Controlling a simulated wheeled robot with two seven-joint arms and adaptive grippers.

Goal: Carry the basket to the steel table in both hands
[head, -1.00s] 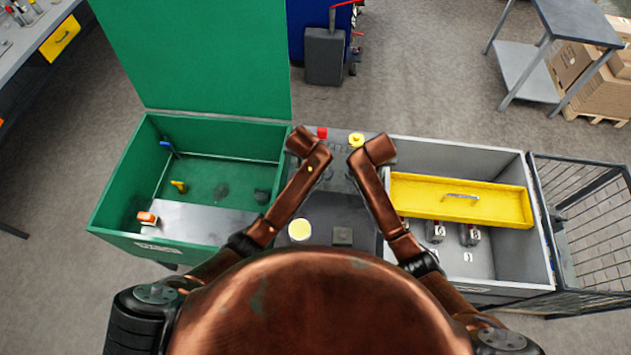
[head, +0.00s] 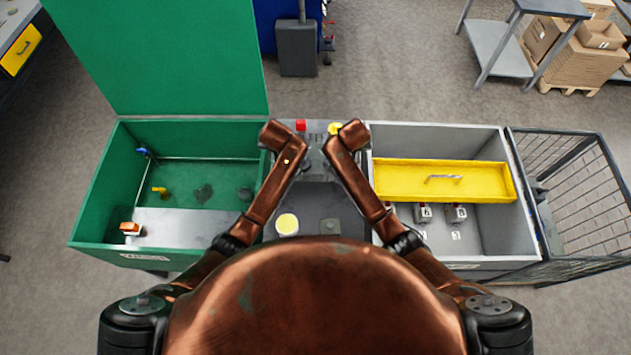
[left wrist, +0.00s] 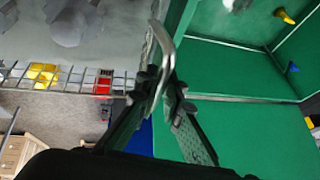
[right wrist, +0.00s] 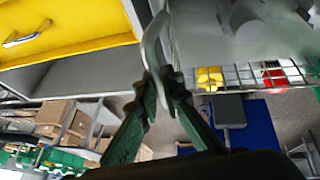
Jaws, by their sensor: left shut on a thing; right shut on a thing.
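In the head view the basket shows only in part between my two forearms; a strip of its wire (head: 316,140) is visible and my arms hide most of it. Its wire wall also crosses the left wrist view (left wrist: 60,78) and the right wrist view (right wrist: 240,78). My left gripper (left wrist: 160,88) is shut on a curved metal handle (left wrist: 166,50). My right gripper (right wrist: 160,85) is shut on a similar handle (right wrist: 153,42). A grey table with a lower shelf (head: 493,60), likely the steel table, stands at the far upper right.
An open green bin (head: 90,200) is at left and a grey bin (head: 500,215) with a yellow tray (head: 400,182) at right. A mesh cage (head: 575,190) adjoins the grey bin. Cardboard boxes (head: 575,65) stand by the table. Bare floor (head: 410,70) lies beyond the bins.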

